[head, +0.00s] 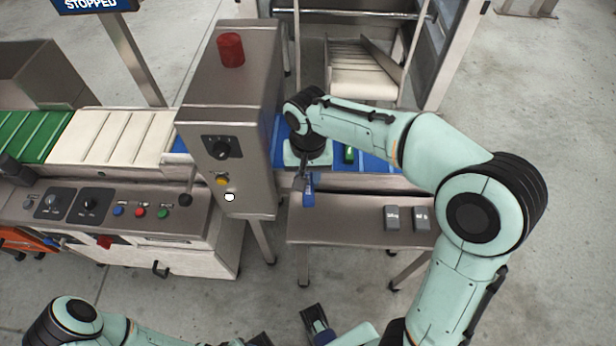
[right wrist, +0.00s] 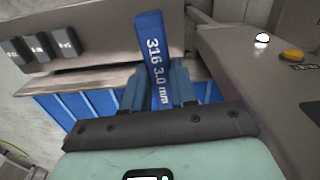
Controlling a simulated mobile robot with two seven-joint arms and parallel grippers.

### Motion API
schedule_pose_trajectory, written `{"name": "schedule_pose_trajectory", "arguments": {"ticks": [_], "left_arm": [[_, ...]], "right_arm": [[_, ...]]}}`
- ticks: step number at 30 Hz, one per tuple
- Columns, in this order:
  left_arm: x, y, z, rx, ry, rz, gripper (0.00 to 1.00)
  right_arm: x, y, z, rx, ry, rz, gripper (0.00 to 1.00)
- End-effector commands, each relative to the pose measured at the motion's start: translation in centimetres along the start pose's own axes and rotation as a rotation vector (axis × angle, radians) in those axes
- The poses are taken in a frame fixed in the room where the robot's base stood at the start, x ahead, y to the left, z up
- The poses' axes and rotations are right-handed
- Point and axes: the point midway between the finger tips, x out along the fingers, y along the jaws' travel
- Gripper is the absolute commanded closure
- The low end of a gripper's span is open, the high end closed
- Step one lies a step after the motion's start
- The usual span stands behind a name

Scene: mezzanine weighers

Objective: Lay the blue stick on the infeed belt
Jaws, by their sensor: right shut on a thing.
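The blue stick (head: 309,191), printed "316 3.0 mm" in the right wrist view (right wrist: 156,65), is held at one end by my right gripper (head: 305,168). The gripper's blue fingers (right wrist: 160,86) are shut on it. The stick juts out past the near edge of the blue infeed belt (head: 378,163), toward the steel shelf. The belt also shows in the right wrist view (right wrist: 55,110); I cannot tell the stick's height above it. Dark parts at the bottom edge of the head view seem to be my left gripper, cut off, its opening unclear.
A steel housing (head: 240,115) with a red lamp (head: 230,50) stands close left of my right gripper. A green piece (head: 349,155) lies on the belt. Grey blocks (head: 392,217) sit on the shelf (head: 345,232). A control panel (head: 110,215) is at left.

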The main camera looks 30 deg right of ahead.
Motion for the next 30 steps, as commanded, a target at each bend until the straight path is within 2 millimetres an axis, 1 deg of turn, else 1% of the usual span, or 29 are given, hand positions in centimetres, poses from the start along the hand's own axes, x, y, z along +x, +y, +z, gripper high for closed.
{"name": "schedule_pose_trajectory", "arguments": {"ticks": [1,5,8,12,14,15,17,21,24,27,30], "left_arm": [[-0.3,0.1,0.0,0.0,0.001,0.0,0.57],[-1.4,0.5,-0.1,0.002,0.005,0.002,0.57],[-2.7,1.0,-0.2,0.004,0.01,0.004,0.57],[-4.7,1.9,-0.6,0.007,0.019,0.007,0.57],[-5.6,2.3,-0.8,0.009,0.023,0.008,0.57],[-6.2,2.6,-1.0,0.01,0.027,0.009,0.57],[-7.1,3.0,-1.3,0.012,0.032,0.011,0.57],[-9.2,4.1,-2.2,0.017,0.047,0.016,0.57],[-10.4,4.7,-2.8,0.021,0.056,0.02,0.57],[-11.3,5.2,-3.4,0.023,0.064,0.023,0.57],[-11.8,5.5,-3.7,0.025,0.069,0.024,0.57]], "right_arm": [[-0.5,0.3,-0.4,0.005,0.0,0.001,1.0],[-1.3,2.0,-2.4,0.017,-0.005,0.009,1.0],[-2.0,4.3,-4.7,0.028,-0.01,0.016,1.0],[-3.0,8.4,-8.2,0.041,-0.017,0.021,1.0],[-3.5,10.4,-9.6,0.045,-0.019,0.022,1.0],[-3.8,11.7,-10.5,0.048,-0.02,0.022,1.0],[-4.3,13.8,-11.7,0.054,-0.02,0.02,1.0],[-5.5,18.8,-14.2,0.066,-0.016,0.014,1.0],[-6.2,21.9,-15.3,0.072,-0.01,0.008,1.0],[-6.7,24.4,-16.0,0.077,-0.005,0.004,1.0],[-7.0,26.0,-16.4,0.079,-0.001,0.0,1.0]]}}
